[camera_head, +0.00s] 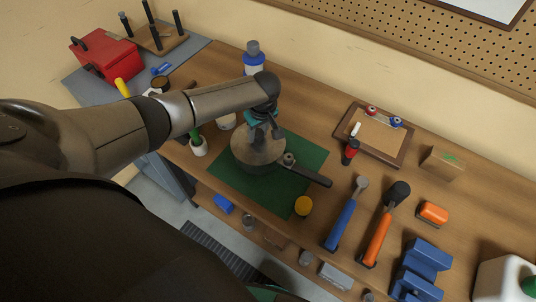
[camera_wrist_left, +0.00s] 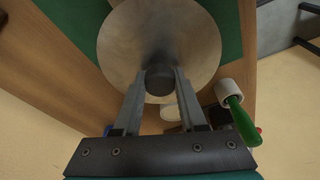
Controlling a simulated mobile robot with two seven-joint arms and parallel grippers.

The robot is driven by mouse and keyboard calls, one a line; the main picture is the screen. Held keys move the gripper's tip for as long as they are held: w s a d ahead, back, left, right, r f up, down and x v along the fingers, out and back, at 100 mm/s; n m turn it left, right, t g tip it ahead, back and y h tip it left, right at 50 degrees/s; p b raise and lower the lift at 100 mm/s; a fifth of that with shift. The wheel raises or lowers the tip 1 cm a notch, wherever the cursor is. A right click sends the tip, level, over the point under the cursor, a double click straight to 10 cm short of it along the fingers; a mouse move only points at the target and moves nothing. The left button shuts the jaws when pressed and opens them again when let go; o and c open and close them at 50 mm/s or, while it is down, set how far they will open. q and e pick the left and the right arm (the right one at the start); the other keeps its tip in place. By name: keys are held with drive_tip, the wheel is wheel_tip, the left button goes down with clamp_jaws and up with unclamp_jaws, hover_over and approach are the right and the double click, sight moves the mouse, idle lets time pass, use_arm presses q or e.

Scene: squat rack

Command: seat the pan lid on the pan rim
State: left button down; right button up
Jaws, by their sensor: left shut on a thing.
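The pan (camera_head: 243,166) stands on a green mat (camera_head: 302,162), its dark handle (camera_head: 312,176) pointing right. The round grey lid (camera_head: 258,152) is over the pan opening; I cannot tell whether it touches the rim all round or hovers slightly. My left gripper (camera_head: 262,134) is above the lid, pointing down. In the left wrist view the gripper (camera_wrist_left: 161,80) has its fingers shut on the dark lid knob (camera_wrist_left: 160,84), and the lid disc (camera_wrist_left: 160,38) fills the upper middle. The lid and my gripper hide the pan's inside. My right gripper is not in view.
A blue-and-white bottle (camera_head: 254,62) stands behind.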

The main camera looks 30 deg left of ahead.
use_arm(q)
drive_tip(key=shift+f, duration=0.15)
drive_tip(key=shift+c, duration=1.9)
unclamp_jaws()
wheel_tip(320, 180, up, 15)
drive_tip(key=s+d, duration=0.1)
drive_tip(key=d, duration=0.1)
drive_tip(key=shift+s+d, duration=0.2)
drive_tip(key=shift+d, duration=0.15)
drive_tip(key=shift+f, duration=0.1)
